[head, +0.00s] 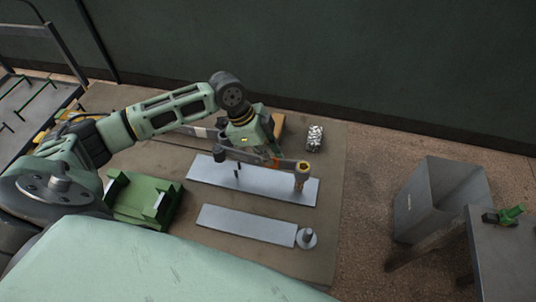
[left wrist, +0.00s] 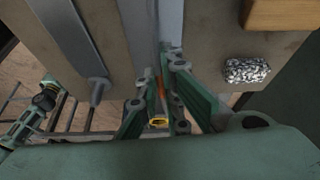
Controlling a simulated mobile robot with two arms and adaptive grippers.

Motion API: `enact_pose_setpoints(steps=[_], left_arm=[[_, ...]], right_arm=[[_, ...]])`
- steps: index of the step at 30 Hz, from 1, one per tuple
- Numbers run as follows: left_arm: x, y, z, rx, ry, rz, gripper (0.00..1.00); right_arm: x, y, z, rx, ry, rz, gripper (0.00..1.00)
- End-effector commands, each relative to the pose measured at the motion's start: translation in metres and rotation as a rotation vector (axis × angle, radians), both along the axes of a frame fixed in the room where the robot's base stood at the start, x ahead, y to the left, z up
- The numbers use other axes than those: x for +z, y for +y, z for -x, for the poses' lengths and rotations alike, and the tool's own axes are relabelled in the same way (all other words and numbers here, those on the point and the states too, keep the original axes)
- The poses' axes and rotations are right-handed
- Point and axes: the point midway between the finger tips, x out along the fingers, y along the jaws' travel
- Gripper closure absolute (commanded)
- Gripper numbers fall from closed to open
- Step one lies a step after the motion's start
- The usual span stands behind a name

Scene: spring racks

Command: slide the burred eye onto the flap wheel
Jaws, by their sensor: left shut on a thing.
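My left gripper (head: 268,150) is shut on a narrow grey-brown leaf, held above a long pale plate. An orange strip (left wrist: 160,90) shows between its fingers in the left wrist view (left wrist: 156,92). At the right end of the leaf is a yellow-rimmed round eye (head: 303,166); it also shows in the left wrist view (left wrist: 158,122). A tan part stands directly below the eye. Whether this is the flap wheel, and whether the eye is around it or above it, I cannot tell.
The long pale plate (head: 250,183) carries thin dark pegs. A nearer plate (head: 245,223) ends at a round post (head: 307,238). A green cradle (head: 140,203) stands left. A silver textured block (head: 315,138) lies behind. A grey bin (head: 435,200) stands right. The mat's right side is clear.

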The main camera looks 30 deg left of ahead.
Motion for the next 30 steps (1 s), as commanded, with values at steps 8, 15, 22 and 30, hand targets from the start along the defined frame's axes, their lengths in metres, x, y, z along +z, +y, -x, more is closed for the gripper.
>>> enact_pose_setpoints(steps=[8, 15, 22, 30], left_arm=[[0.0034, -0.0007, -0.0017, 0.001, -0.005, 0.004, 1.0], [0.0039, -0.0006, -0.0017, 0.001, -0.005, 0.003, 1.0], [0.0026, -0.0006, -0.0018, 0.0, -0.005, 0.002, 1.0], [0.0013, -0.0006, -0.0017, 0.001, -0.005, 0.003, 1.0]], right_arm=[[0.0021, 0.0007, -0.0001, -0.001, 0.0, -0.001, 0.6], [0.0075, 0.0024, -0.0001, -0.002, 0.0, -0.003, 0.6], [0.0074, 0.0029, 0.0, -0.002, 0.0, -0.003, 0.6], [0.0066, 0.0028, 0.0001, -0.001, 0.0, -0.003, 0.6]])
